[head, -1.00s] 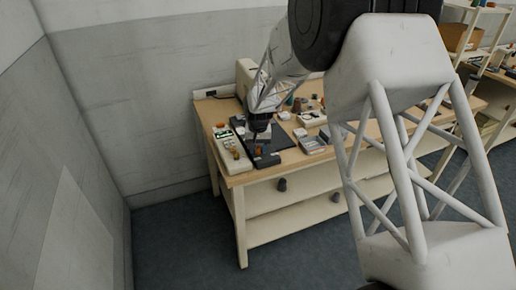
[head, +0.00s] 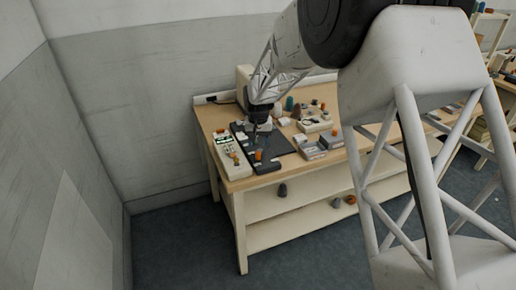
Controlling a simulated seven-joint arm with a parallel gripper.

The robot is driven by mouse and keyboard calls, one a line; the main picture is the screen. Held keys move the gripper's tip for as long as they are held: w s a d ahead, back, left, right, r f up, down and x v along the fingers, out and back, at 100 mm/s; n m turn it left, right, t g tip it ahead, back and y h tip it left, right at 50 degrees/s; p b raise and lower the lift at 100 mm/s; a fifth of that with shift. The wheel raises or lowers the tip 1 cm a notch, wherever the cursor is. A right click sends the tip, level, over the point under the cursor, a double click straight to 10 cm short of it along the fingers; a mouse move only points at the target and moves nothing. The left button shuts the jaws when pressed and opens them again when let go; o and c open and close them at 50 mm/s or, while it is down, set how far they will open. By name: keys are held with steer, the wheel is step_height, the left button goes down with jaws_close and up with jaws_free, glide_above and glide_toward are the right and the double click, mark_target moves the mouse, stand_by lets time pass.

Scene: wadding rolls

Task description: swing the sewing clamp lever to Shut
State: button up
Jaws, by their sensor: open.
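A low dark base (head: 268,167) lies at the front left of the table, with a small upright orange part (head: 258,155) on it. A cream panel (head: 227,150) with small knobs and an orange-tipped part stands at its left. I cannot tell which small part is the sewing clamp lever, nor read a Shut mark. My gripper (head: 256,132) points down above the dark mat, behind the orange part and apart from it in the picture. It is open. A small green thing shows just below it; whether they touch is too small to tell.
The wooden table (head: 240,184) also bears grey trays (head: 310,150), a cream box (head: 314,125) and several spools at the back. A pale machine body is partly hidden behind my arm. Grey and orange rolls lie on the shelf below. My own arm covers the right side.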

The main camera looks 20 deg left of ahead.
steer(key=shift+r, duration=0.85)
steer(key=shift+d+r, duration=0.3)
steer(key=shift+d, duration=0.05)
steer(key=s+d+r+m, duration=0.1)
steer(key=s+d+r, duration=0.4)
steer(key=d, duration=0.5)
steer(key=s+d+r+t, duration=0.1)
steer(key=s+d+r, duration=0.2)
steer(key=d+r, duration=0.6)
steer(key=s+d+r+m, duration=0.1)
steer(key=s+d+r, duration=0.35)
steer(key=d, duration=0.75)
steer(key=s+d+m, duration=0.1)
steer(key=s+d, duration=0.5)
steer(key=s, duration=0.3)
steer(key=s+d+m+t, duration=0.1)
steer(key=s+d, duration=0.6)
steer(key=s, duration=0.3)
steer(key=s+d, duration=0.7)
steer(key=s, duration=0.3)
steer(key=shift+m+t, duration=0.3)
steer(key=shift+m, duration=0.1)
